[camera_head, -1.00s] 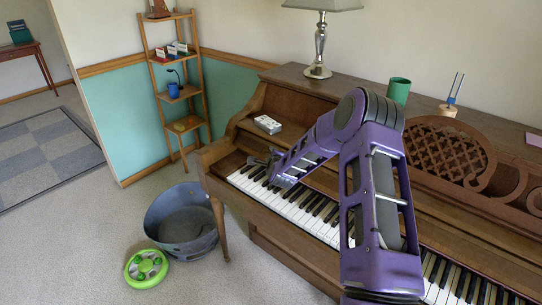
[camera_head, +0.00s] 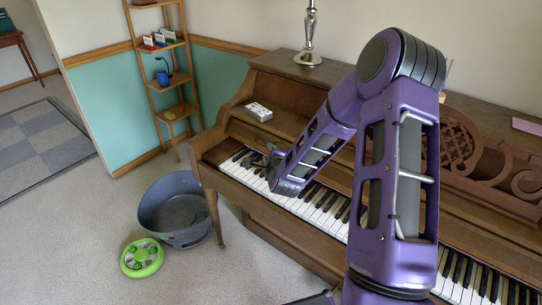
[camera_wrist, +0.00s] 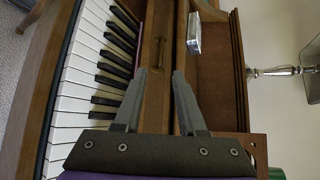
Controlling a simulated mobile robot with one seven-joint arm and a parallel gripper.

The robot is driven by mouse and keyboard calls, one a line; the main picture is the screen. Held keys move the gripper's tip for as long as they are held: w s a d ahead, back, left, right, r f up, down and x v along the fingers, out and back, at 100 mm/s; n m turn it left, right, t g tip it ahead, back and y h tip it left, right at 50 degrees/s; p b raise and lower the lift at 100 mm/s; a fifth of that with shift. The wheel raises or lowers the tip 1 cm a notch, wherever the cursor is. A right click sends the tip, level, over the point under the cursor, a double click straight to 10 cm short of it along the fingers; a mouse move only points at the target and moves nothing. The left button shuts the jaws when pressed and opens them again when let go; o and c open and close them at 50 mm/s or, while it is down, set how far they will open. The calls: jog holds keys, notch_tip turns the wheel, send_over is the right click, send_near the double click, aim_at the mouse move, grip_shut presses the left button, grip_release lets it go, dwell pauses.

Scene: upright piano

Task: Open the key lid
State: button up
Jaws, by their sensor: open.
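The piano keys (camera_head: 315,207) are uncovered along the visible keyboard. The key lid seems to be pushed back behind them as a brown wooden strip, seen in the wrist view (camera_wrist: 153,25); its exact extent is hard to tell. A small brass-coloured piece (camera_wrist: 161,52) shows on the wood there. My gripper (camera_head: 264,161) is over the left end of the keyboard, near the back of the keys. In the wrist view its two fingers (camera_wrist: 159,75) are apart with nothing between them. I cannot tell whether a finger touches the wood.
A lamp (camera_head: 310,35) stands on top. A fretwork music stand (camera_head: 460,145) is at right.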

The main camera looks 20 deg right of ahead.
jog(key=v, duration=0.4)
jog(key=shift+w, duration=0.1)
